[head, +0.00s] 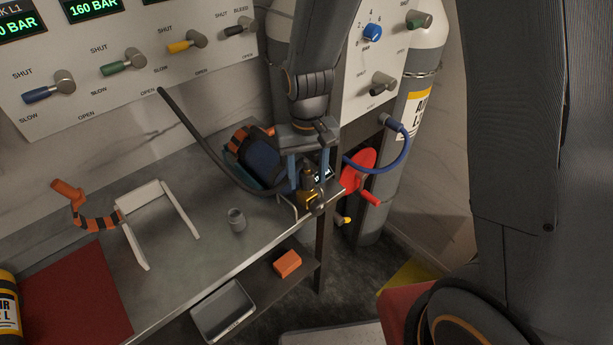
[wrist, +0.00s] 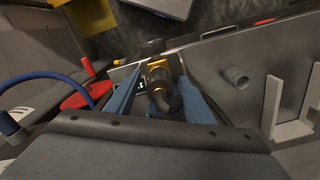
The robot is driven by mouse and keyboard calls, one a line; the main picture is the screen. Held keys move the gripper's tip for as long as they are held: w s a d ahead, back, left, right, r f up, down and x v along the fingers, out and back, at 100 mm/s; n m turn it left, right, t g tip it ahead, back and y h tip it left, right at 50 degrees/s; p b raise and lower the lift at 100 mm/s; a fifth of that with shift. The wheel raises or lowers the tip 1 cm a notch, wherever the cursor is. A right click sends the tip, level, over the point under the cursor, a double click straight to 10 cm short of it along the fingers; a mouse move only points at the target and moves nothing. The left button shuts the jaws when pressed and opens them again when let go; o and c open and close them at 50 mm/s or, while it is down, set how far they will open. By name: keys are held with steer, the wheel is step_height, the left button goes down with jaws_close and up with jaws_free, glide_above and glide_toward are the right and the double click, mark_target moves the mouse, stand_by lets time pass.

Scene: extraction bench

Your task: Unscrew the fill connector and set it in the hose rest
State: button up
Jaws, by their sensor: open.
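The fill connector, a brass and dark fitting (head: 307,198), is at the right front edge of the bench, at the end of a dark hose (head: 215,155) from the wall panel. In the wrist view the fitting (wrist: 158,72) shows between the fingers. My gripper (head: 308,182) points down over it, with its blue fingers apart on either side. In the wrist view my gripper (wrist: 160,95) is open; I cannot tell whether a finger touches the fitting. The fingers partly hide the fitting.
A dark blue cylinder (head: 262,160) lies behind the fitting. A blue hose (head: 398,155) and red disc (head: 357,171) are to the right. The bench's front middle is clear.

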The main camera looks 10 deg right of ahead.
steer(key=m+p, duration=0.2)
steer(key=m, duration=0.3)
steer(key=m+p, duration=0.1)
steer(key=m, duration=0.4)
steer(key=c, duration=1.2)
steer(key=shift+o, duration=0.2)
steer(key=n+p, duration=0.1)
steer(key=n, duration=0.6)
steer(key=shift+p, duration=0.35)
steer(key=n, duration=0.7)
steer(key=shift+p, duration=0.35)
steer(key=n, duration=0.7)
steer(key=shift+p, duration=0.3)
steer(key=n, duration=0.6)
steer(key=shift+n, duration=0.3)
